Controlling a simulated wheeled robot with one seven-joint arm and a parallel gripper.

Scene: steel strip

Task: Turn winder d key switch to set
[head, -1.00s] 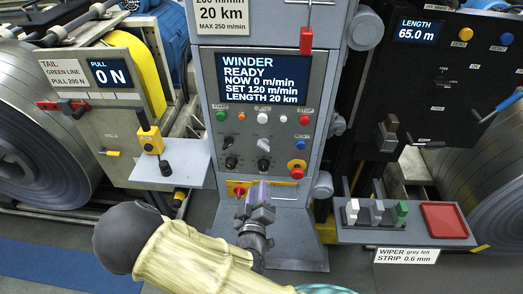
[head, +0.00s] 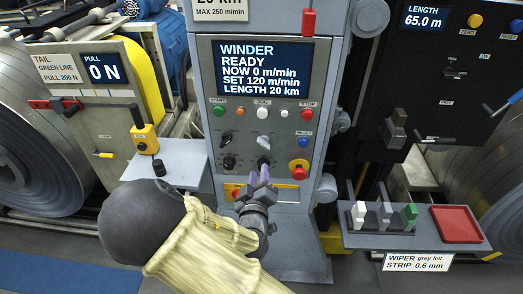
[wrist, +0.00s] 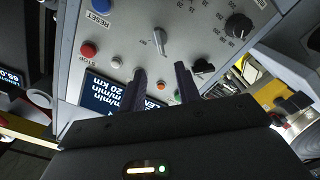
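The winder panel (head: 282,135) is a grey upright face below a lit screen (head: 263,70) reading WINDER READY. A silver key-like switch (head: 263,141) sits mid-panel, and it also shows in the wrist view (wrist: 160,40); its position labels are too small to read. A black selector (head: 226,138) is left of it in the head view. My gripper (head: 262,168) is in front of the lower panel, below the silver switch. In the wrist view its two dark fingers (wrist: 162,80) are apart with nothing between them, and the silver switch lies beyond their tips.
A blue reset button (head: 304,143), a red stop button (head: 306,113) and a red-on-yellow emergency stop (head: 298,168) are nearby. Black knobs (head: 229,162) line the lower row. A shelf (head: 405,235) with felt wipers and a red tray (head: 456,223) juts out at right.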

